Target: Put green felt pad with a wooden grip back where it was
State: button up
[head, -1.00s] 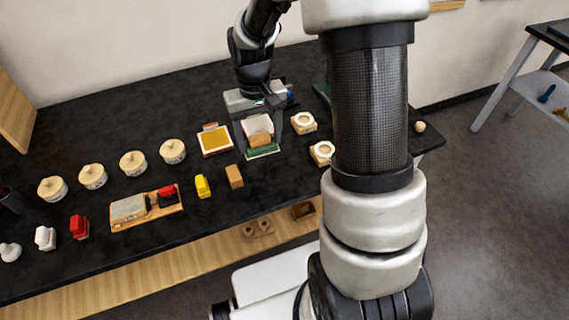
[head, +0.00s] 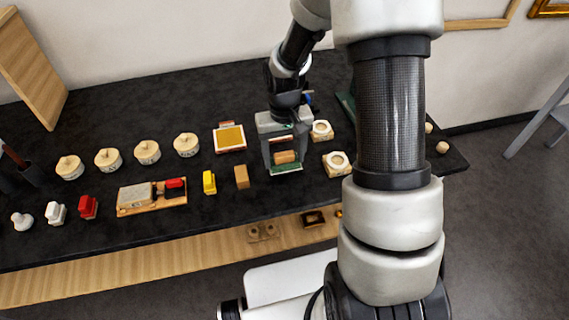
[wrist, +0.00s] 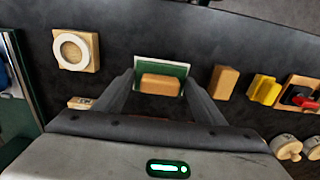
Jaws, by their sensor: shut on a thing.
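The green felt pad (head: 286,170) has a tan wooden grip (head: 285,156) on top. My gripper (head: 284,158) is shut on the pad, with one finger at each end of the grip. In the wrist view the pad's green face and pale edge (wrist: 176,69) show beyond the grip (wrist: 160,84), between the fingers of my gripper (wrist: 160,92). The pad is over the black table, right of a tan block (head: 241,176). I cannot tell whether its underside touches the table.
Two wooden blocks with white rings (head: 337,162) (head: 321,130) stand close right of the pad. A framed yellow panel (head: 230,137), a yellow block (head: 209,182), a wooden tray (head: 152,197) and several lidded pots (head: 186,145) are left. Bare table (head: 245,203) lies in front.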

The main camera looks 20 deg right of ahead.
aim_at(284, 164)
jog(key=shift+f, duration=1.7)
jog(key=shift+f, duration=0.2)
jog(key=o, duration=0.9)
